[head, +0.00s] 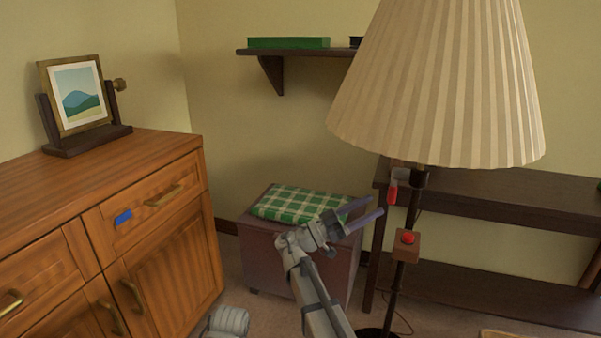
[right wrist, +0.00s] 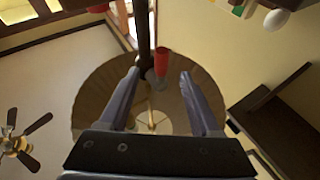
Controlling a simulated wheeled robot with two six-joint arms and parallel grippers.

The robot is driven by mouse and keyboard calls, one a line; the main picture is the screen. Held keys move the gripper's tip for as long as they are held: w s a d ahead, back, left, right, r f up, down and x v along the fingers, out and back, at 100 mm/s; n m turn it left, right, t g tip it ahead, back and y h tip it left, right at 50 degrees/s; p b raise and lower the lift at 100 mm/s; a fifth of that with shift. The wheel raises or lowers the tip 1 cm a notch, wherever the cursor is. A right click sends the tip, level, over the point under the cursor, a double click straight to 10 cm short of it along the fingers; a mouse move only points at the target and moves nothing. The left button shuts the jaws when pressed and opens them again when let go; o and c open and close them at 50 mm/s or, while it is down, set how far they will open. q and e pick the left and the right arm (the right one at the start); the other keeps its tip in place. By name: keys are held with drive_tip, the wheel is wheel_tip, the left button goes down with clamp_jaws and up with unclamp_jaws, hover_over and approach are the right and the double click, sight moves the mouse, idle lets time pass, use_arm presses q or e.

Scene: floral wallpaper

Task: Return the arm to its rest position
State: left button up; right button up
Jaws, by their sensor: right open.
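My right gripper (head: 370,211) is open and empty, in front of the chest and just left of the floor lamp's dark pole. In the right wrist view its two fingers (right wrist: 158,80) stand apart, with a red hanging piece (right wrist: 160,63) of the lamp in the gap between them. I cannot tell from this whether they are near it. In the head view that red piece (head: 393,193) hangs under the shade, above and right of the fingertips. My right arm reaches up from the bottom edge. My left gripper is not in view.
The floor lamp's pleated shade (head: 435,90) is above right, with a red button (head: 408,237) on its pole box. A chest (head: 265,262) bears a green checked cushion (head: 298,204). A wooden cabinet (head: 160,260) with a picture frame (head: 77,95) is left; a dark shelf table (head: 500,205) is right.

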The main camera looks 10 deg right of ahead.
drive_tip(key=s+a+f+n+t+y+p, duration=0.1)
drive_tip(key=s+a+f+n+y+p, duration=0.2)
drive_tip(key=s+f+n+y, duration=0.25)
drive_tip(key=s+a+f+n+y+p, duration=0.3)
drive_tip(key=f+n+y, duration=0.25)
drive_tip(key=f, duration=0.25)
drive_tip(key=s+a+f+n+g+y+p, duration=0.1)
drive_tip(key=s+a+f+n+y+p, duration=0.2)
drive_tip(key=s+a+n+y, duration=0.5)
drive_tip(key=s+a+f+n+g+y+p, duration=0.1)
drive_tip(key=s+a+f+n+y+p, duration=0.3)
drive_tip(key=a, duration=0.7)
wheel_tip(320, 180, up, 39)
drive_tip(key=h+p, duration=0.1)
drive_tip(key=p, duration=3.4)
drive_tip(key=shift+s+a+m+h+p, duration=0.3)
drive_tip(key=shift+a, duration=0.05)
drive_tip(key=shift+f, duration=0.15)
